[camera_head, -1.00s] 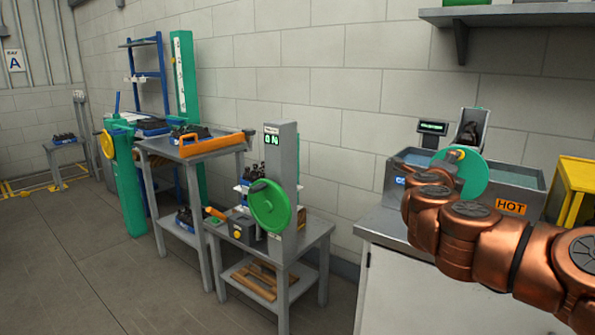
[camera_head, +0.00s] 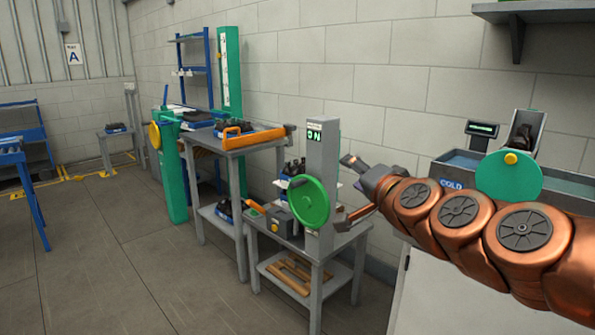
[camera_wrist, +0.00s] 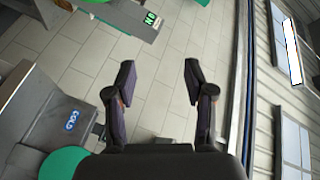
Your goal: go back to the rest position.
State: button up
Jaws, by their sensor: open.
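In the head view my gripper (camera_head: 348,189) is at the end of my copper arm, which reaches in from the right. It appears close to the right side of the grey post with the green wheel (camera_head: 309,202); I cannot tell the exact gap.
The grey post (camera_head: 322,150) stands on a small grey table (camera_head: 350,240). A basin marked COLD (camera_head: 451,184) and a green disc (camera_head: 509,176) are at the right. A workbench with an orange bar (camera_head: 253,136) stands farther left. Floor (camera_head: 120,260) at left is clear.

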jog(key=s+a+f+n+g+y, duration=0.1)
jog(key=s+a+f+n+g, duration=0.3)
jog(key=f, duration=0.3)
jog(key=s+a+f+n+g, duration=0.2)
jog(key=s+f+g, duration=0.1)
jog(key=s+f, duration=0.3)
jog(key=s+d+f+n+g+h, duration=0.1)
jog(key=s+d+f+g+h, duration=0.2)
jog(key=s+f, duration=0.5)
jog(key=s+d+f+n+g, duration=0.25)
jog(key=s+f+g, duration=0.3)
jog(key=s, duration=0.45)
jog(key=s+d+f+g+h, duration=0.1)
jog(key=s+d+f+g, duration=0.1)
jog(key=s+d, duration=0.3)
jog(key=s+d+f+g+h, duration=0.1)
jog(key=s+d+g+h, duration=0.1)
jog(key=s, duration=0.5)
notch_tip(320, 180, up, 14)
jog(key=t+p, duration=0.1)
jog(key=p, duration=1.2)
jog(key=shift+w+r+m, duration=0.15)
jog(key=shift+w+m, duration=0.15)
jog(key=shift+m, duration=0.15)
